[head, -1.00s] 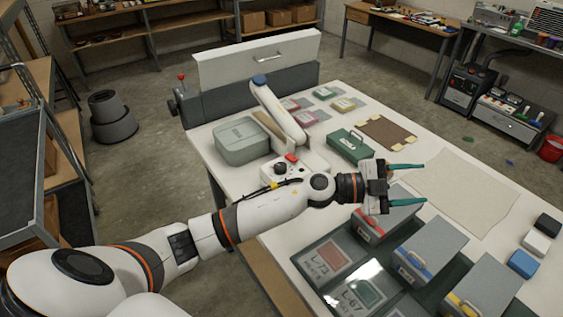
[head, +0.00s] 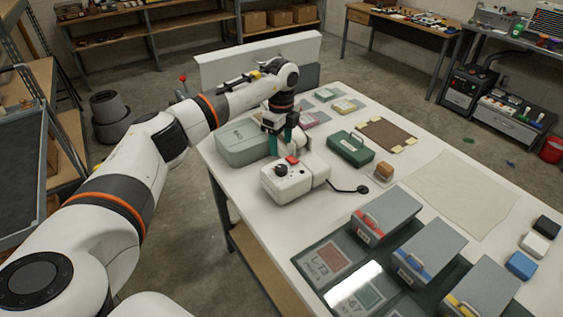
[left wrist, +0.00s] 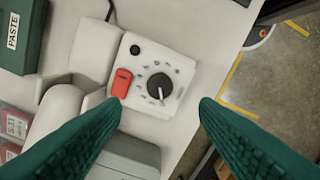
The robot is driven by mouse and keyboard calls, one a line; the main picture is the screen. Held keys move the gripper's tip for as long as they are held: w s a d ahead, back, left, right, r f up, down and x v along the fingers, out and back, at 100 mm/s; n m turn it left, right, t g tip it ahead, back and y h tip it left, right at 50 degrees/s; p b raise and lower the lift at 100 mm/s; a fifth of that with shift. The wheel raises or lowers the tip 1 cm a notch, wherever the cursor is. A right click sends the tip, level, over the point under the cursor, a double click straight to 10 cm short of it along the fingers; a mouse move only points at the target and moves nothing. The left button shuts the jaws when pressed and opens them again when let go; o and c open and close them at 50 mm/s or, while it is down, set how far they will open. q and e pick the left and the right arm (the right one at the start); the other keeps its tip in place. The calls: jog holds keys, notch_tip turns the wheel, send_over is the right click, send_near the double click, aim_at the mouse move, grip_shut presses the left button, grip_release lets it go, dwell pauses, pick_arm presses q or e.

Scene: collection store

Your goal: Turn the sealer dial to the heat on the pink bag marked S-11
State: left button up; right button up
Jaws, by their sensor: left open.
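The white sealer (head: 290,187) stands on the white table, with a black dial (head: 281,169) and a red switch (head: 292,159) on top. In the left wrist view the dial (left wrist: 159,86) has a white pointer aimed towards the picture's bottom, and small marks surround it. My left gripper (head: 288,146) is open and empty, pointing down above the sealer; its teal fingers (left wrist: 158,103) flank the dial in that view, apart from it. A pink bag (left wrist: 16,124) labelled S-11 is cut by the left edge; its heat marking is too small to read. My right gripper is not in view.
A grey-green box (head: 240,143) stands beside the sealer. A green PASTE case (head: 350,149) and a small orange-brown block (head: 384,172) lie to its right. Several grey boxes (head: 430,247) fill the table's front. A beige sheet (head: 460,190) lies flat at the right.

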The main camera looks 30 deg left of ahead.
aim_at(281, 167)
pick_arm(q)
notch_tip(281, 167, down, 9)
jog(key=shift+r+p, duration=0.1)
jog(key=shift+p, duration=0.75)
jog(key=c, duration=1)
jog(key=shift+o, duration=0.2)
